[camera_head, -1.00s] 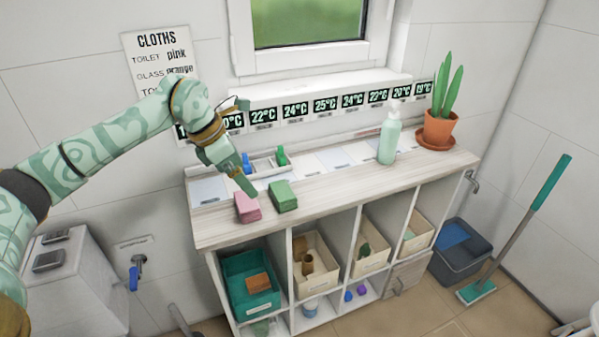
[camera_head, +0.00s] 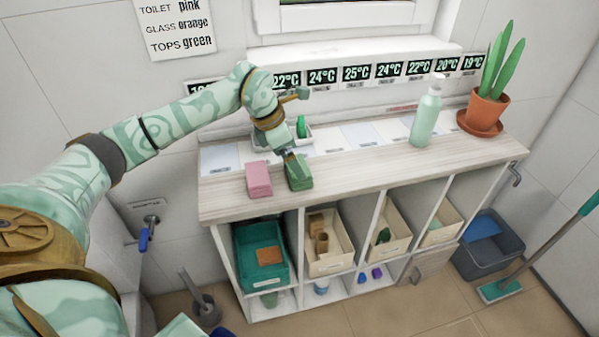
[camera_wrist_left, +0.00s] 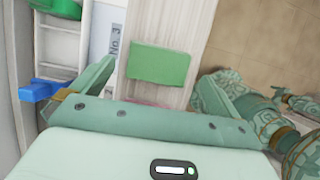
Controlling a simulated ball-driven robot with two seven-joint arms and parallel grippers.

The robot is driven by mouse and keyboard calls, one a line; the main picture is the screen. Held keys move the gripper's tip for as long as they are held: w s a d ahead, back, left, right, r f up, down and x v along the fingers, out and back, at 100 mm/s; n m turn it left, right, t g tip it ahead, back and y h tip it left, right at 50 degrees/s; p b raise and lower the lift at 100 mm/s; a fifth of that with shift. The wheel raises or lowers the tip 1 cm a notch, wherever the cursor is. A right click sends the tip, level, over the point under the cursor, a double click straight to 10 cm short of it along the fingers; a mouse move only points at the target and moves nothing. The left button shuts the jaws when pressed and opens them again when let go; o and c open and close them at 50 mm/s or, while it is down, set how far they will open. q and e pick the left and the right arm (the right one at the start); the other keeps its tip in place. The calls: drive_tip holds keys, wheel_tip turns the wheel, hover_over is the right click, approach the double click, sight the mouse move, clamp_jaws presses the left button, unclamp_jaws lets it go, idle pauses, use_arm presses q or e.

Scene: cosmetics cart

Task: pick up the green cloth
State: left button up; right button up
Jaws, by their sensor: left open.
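The green cloth (camera_head: 300,180) is a small folded block on the wooden top of the cart (camera_head: 370,175), just right of the pink cloth (camera_head: 259,180). My left gripper (camera_head: 291,160) is above the green cloth and hides part of it in the head view. In the left wrist view the green cloth (camera_wrist_left: 158,65) lies on the top, ahead of the open, empty jaws. Whether a finger touches the cloth I cannot tell. My right gripper is not in view.
A tray with blue and green items (camera_head: 302,128) stands behind the cloths. A pump bottle (camera_head: 427,115) and a potted plant (camera_head: 487,108) stand at the right. Bins, including a teal one (camera_head: 281,277), fill the shelves below. The top's middle is clear.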

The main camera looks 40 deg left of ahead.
use_arm(q)
drive_tip(key=b+x, duration=0.1)
drive_tip(key=x, duration=0.4)
drive_tip(key=shift+a+f, duration=0.1)
drive_tip(key=shift+f, duration=0.05)
drive_tip(key=shift+c, duration=0.7)
drive_tip(key=c, duration=0.8)
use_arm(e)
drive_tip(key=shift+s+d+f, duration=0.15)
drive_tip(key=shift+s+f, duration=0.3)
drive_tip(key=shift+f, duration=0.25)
use_arm(q)
drive_tip(key=shift+o, duration=0.2)
